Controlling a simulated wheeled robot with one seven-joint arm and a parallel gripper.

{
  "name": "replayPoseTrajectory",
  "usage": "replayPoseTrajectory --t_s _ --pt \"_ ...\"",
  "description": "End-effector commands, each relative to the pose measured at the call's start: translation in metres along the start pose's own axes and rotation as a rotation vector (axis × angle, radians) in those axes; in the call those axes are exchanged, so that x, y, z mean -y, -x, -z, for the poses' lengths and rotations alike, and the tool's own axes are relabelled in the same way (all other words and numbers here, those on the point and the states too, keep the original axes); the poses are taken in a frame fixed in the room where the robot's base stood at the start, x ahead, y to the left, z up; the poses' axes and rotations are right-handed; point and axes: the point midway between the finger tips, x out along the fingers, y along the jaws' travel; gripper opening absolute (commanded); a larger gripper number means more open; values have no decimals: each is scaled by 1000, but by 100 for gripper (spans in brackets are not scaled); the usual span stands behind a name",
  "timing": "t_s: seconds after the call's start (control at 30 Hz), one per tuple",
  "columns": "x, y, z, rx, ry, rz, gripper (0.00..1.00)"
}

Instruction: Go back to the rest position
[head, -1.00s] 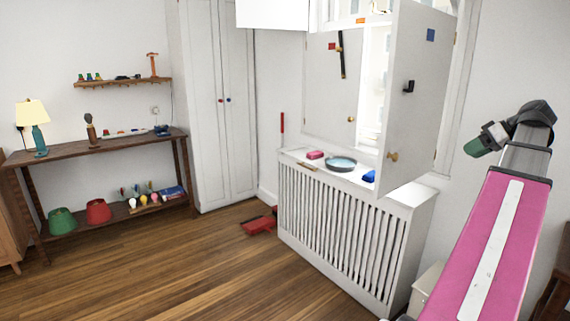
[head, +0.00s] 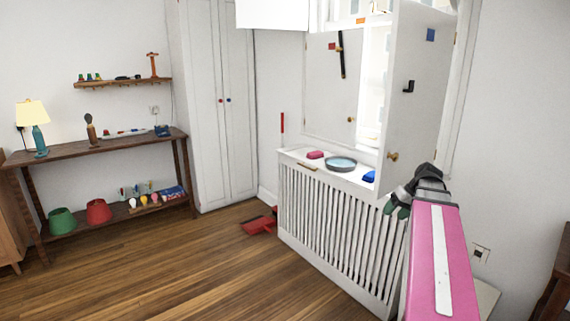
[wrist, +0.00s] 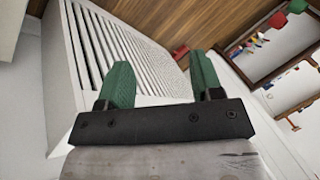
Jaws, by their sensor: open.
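My gripper (wrist: 160,85) shows in the wrist view with its two green fingers spread well apart and nothing between them. In the head view my gripper (head: 397,203) is at the end of my pink arm, in front of the right end of the white radiator cover (head: 335,225). The arm partly hides that cover's right side. The fingers look apart from the cover, though the exact gap is hard to tell.
A red dustpan (head: 258,225) lies on the floor. A wooden shelf table (head: 100,148) stands left. The middle floor is clear.

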Motion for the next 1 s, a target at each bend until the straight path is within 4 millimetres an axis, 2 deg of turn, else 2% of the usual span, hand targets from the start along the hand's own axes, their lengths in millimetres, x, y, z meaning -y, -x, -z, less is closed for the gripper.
replayPoseTrajectory --t_s 0.03,0.2,0.4,0.6,0.8,1.0 --pt "10 -27 -6 29 -17 -19 60" --pt "30 -99 -22 99 -73 -103 60" --pt "56 -175 -52 164 -113 -218 60" --pt "81 -239 -87 203 -121 -337 60" --pt "95 -275 -112 214 -111 -416 60" --pt "98 -284 -119 213 -108 -440 60"
